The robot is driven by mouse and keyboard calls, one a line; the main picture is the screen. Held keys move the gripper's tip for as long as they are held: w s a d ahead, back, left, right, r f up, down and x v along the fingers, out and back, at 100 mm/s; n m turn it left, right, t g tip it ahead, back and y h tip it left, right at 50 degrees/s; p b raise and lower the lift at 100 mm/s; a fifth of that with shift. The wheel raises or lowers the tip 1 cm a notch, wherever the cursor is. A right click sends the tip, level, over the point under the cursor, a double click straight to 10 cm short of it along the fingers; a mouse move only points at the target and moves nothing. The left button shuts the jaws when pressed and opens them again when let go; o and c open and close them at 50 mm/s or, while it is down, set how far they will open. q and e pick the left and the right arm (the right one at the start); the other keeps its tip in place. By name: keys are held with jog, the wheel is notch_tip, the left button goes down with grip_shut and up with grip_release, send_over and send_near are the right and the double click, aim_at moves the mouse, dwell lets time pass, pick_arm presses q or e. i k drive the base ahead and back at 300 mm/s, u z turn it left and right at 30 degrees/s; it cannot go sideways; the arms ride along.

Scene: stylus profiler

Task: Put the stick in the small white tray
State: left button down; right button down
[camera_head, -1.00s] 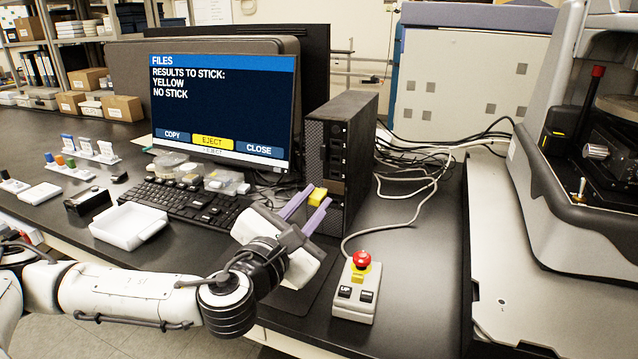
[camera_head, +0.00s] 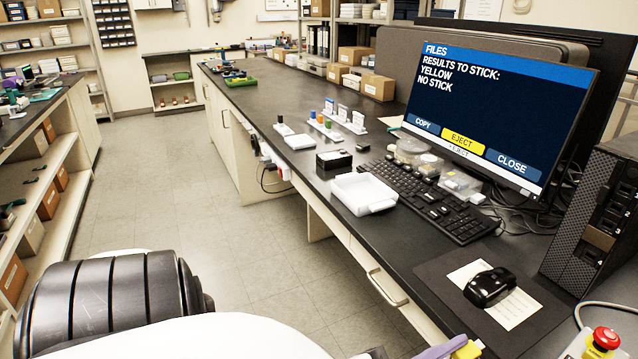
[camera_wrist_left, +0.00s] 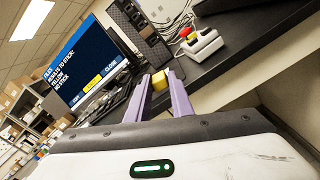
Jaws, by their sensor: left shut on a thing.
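The yellow stick (camera_head: 468,350) is at the bottom edge of the head view, in the purple fingers of my left gripper (camera_head: 450,348). The wrist view shows my left gripper (camera_wrist_left: 168,88) shut on the yellow stick (camera_wrist_left: 159,81) at its fingertips. Most of the gripper is cut off in the head view. The small white tray (camera_head: 346,184) is on the black bench, left of the keyboard, and looks empty. The gripper is nearer to me than the tray and to its right, well apart from it. My right gripper is not in view.
The keyboard (camera_head: 428,205), monitor (camera_head: 490,115) and computer tower (camera_head: 600,215) stand right of the tray. A mouse (camera_head: 490,287) lies on a mat nearer me. A small black box (camera_head: 334,160) sits behind the tray. A red-button control box (camera_head: 597,345) is at the lower right.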

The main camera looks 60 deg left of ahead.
aim_at(348, 190)
jog(key=u, duration=1.7)
